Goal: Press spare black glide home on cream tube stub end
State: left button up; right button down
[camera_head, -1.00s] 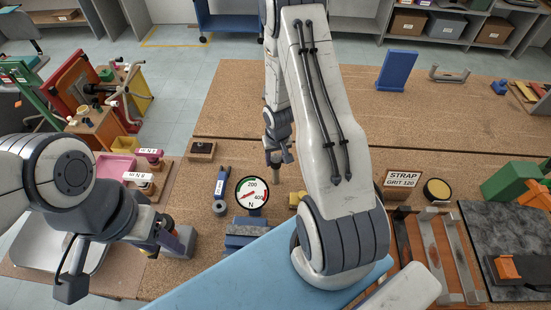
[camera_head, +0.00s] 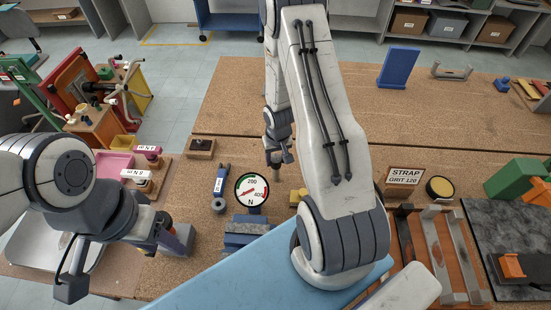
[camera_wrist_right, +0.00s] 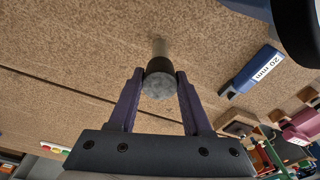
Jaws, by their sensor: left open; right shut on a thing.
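My right gripper (camera_wrist_right: 160,82) is shut on a short dark cylinder (camera_wrist_right: 159,88) with a mottled grey end face, which looks like the black glide.
A round force dial (camera_head: 251,189) marked N stands on the bench near the stub. A blue tool labelled 20 mm (camera_wrist_right: 252,72) lies beside it. A pink tray (camera_head: 115,165) and pink-topped blocks (camera_head: 148,151) are at the left. A strap grit sign (camera_head: 405,174) stands right.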

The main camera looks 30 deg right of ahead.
jog(key=shift+f+b, duration=1.3)
jog(key=shift+f, duration=0.15)
jog(key=shift+c, duration=1.4)
grip_release()
jog(key=shift+r, duration=0.1)
jog(key=r+p, duration=0.6)
jog(key=r, duration=0.1)
jog(key=s+r+p, duration=0.1)
jog(key=r+p, duration=0.1)
jog(key=r, duration=0.1)
jog(key=shift+a+r+p, duration=0.2)
jog(key=shift+r+p, duration=0.05)
jog(key=shift+p, duration=0.15)
jog(key=shift+a, duration=0.1)
